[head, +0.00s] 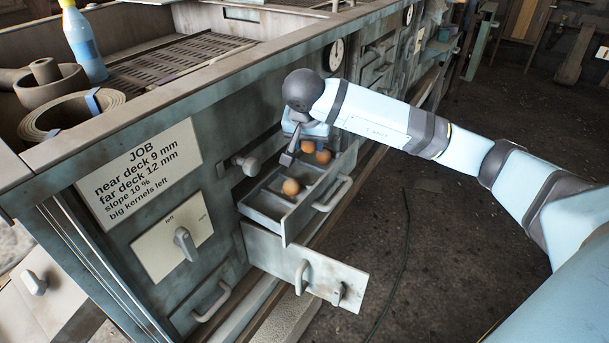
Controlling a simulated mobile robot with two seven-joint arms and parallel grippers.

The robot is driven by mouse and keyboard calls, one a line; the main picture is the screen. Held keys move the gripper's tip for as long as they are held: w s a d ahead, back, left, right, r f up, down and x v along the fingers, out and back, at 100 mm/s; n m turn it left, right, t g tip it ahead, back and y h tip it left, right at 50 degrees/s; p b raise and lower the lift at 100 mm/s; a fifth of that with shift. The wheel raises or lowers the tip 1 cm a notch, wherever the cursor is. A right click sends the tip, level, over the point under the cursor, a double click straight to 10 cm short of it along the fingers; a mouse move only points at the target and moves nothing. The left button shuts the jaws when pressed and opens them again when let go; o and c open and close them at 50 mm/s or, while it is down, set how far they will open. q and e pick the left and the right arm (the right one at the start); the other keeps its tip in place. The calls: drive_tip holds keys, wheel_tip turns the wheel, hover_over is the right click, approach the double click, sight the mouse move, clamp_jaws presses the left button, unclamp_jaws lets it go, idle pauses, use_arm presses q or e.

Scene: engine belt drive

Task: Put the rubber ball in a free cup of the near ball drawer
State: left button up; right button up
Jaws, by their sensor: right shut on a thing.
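My right gripper (293,154) points down over an open upper drawer (266,208) in the machine's side. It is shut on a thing. The orange-brown ball (308,146) just below the gripper's palm looks like the held rubber ball, but the fingers partly hide the grip. A second similar ball (323,156) shows right beside it, at the drawer's far end. A third ball (291,187) sits in the middle of the drawer. The near end of the drawer looks empty. My left gripper is not in view.
A knob (246,165) sticks out left of the upper drawer. A job sign (140,172) and a lever plate (173,237) are farther left. The floor at right is clear except for a cable.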

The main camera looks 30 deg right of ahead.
sight(310, 173)
wheel_tip(310, 173, down, 4)
drive_tip(key=shift+s+r, duration=0.1)
drive_tip(key=shift+r, duration=0.05)
wheel_tip(310, 173, down, 4)
drive_tip(key=shift+r+b, duration=0.15)
drive_tip(key=shift+b, duration=0.55)
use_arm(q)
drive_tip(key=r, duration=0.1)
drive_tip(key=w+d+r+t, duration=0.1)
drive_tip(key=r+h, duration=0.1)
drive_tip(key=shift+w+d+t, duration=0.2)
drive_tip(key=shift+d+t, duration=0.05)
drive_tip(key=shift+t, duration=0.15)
use_arm(e)
drive_tip(key=o, duration=1)
